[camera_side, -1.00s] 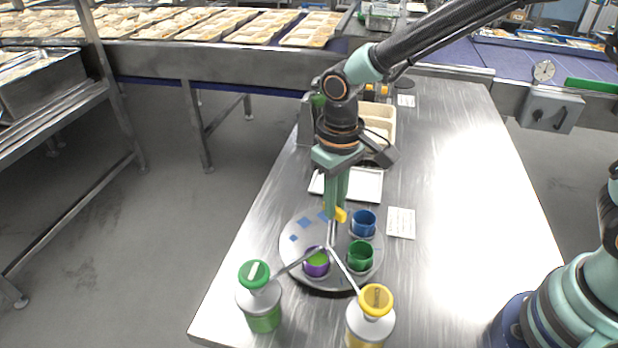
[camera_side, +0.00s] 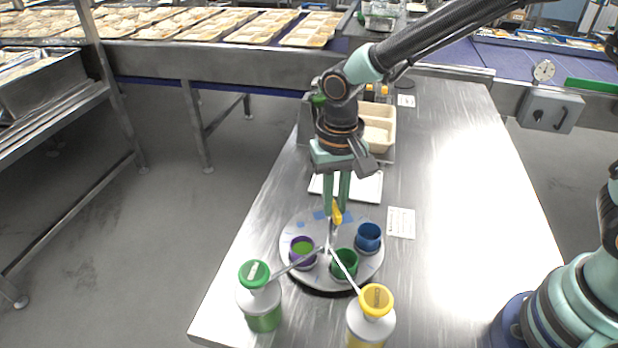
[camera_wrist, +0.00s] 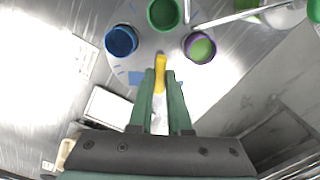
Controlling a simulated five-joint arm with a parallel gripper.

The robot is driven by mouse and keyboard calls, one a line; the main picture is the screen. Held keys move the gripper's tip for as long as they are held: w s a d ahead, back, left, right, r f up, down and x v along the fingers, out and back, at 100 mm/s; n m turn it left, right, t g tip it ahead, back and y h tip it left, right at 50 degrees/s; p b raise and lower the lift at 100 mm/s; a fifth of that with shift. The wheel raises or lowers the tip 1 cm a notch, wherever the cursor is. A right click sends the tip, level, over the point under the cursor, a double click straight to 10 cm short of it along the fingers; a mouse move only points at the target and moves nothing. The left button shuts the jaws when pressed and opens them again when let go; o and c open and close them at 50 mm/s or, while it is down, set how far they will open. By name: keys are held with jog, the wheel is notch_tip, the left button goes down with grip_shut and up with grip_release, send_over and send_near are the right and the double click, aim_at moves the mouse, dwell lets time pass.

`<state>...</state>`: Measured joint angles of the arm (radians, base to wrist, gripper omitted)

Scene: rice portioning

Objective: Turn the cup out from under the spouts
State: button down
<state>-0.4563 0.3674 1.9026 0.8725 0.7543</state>
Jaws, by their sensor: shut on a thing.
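My gripper (camera_side: 337,208) is shut on the yellow handle (camera_side: 337,217) at the far edge of the round grey turntable (camera_side: 291,230). The handle also shows between the fingers in the wrist view (camera_wrist: 160,72). A purple cup (camera_side: 291,255) with green liquid stands at the turntable's left. A green cup (camera_side: 344,270) stands at its near side and a blue cup (camera_side: 368,246) at its right. Two thin spouts, left (camera_side: 297,264) and right (camera_side: 345,272), meet above the turntable, their tips between the purple and green cups.
A green-topped bottle (camera_side: 260,297) and a yellow-topped bottle (camera_side: 371,315) stand at the near table edge. A white tray (camera_side: 367,188) and a beige tray (camera_side: 380,135) lie behind the turntable. A white card (camera_side: 401,223) lies right of it. The table's right side is clear.

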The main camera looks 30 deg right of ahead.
jog(key=shift+w+r+m, duration=0.1)
jog(key=shift+r+m, duration=0.05)
jog(key=shift+m, duration=2.65)
jog(key=c, duration=0.9)
grip_release()
jog(key=shift+o, duration=0.2)
notch_tip(320, 180, up, 12)
